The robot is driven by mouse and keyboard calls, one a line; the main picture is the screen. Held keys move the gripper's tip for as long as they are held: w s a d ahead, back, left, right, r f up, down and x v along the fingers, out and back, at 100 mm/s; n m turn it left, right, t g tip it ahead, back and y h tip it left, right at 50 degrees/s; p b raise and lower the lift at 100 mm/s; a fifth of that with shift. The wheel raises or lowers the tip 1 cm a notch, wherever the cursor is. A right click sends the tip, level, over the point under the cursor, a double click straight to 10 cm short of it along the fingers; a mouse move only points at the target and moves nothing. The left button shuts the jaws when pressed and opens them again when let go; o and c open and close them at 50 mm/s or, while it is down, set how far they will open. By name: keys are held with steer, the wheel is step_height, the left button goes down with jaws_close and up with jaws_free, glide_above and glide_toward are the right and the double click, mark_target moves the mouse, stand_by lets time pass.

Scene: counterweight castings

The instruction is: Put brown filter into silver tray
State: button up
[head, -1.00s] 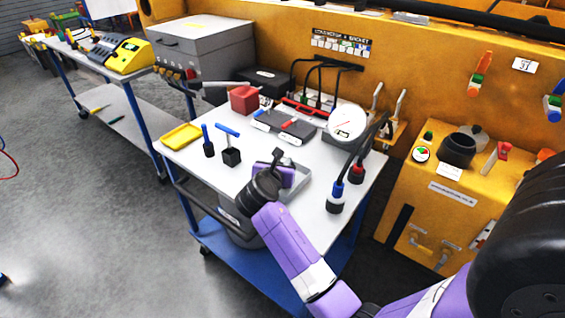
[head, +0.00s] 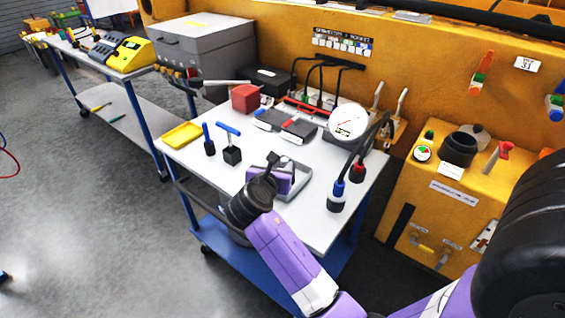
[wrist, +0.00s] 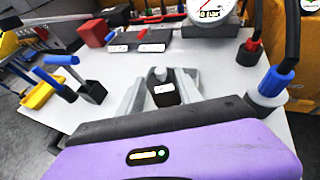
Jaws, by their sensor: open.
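The silver tray (head: 303,178) lies on the white cart top, partly hidden behind my gripper. My gripper (head: 272,160) is over the tray's left side in the head view. In the wrist view my gripper (wrist: 161,76) has its two grey fingers apart. A dark brownish object with a white label (wrist: 163,94) shows between the fingers, with a grey knob-like top. It looks like the brown filter, but I cannot tell whether the fingers touch it or exactly how it stands to the tray.
A yellow tray (head: 183,134), a blue-handled tool on a black block (head: 232,156) and a red block (head: 245,98) stand left. A round gauge (head: 347,121) and cables with blue and red ends (head: 337,193) stand right. The cart's front left top is bare.

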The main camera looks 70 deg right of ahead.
steer(key=v, duration=0.7)
steer(key=s+a+f+m+t+y, duration=0.35)
steer(key=a+f, duration=0.25)
steer(key=a, duration=0.4)
steer(key=s+a+f+m+t+y, duration=0.3)
steer(key=a+f+t+y, duration=0.25)
steer(key=a, duration=0.55)
steer(key=s+a+r+m+t+y, duration=0.3)
steer(key=s+a+r+m+y, duration=0.1)
steer(key=s+a+r+m, duration=0.5)
steer(key=s+r+m, duration=0.2)
steer(key=s+m, duration=0.2)
steer(key=s, duration=0.1)
steer(key=shift+s+a+r+t, duration=0.15)
steer(key=shift+a+r+t, duration=0.15)
steer(key=shift+t, duration=0.1)
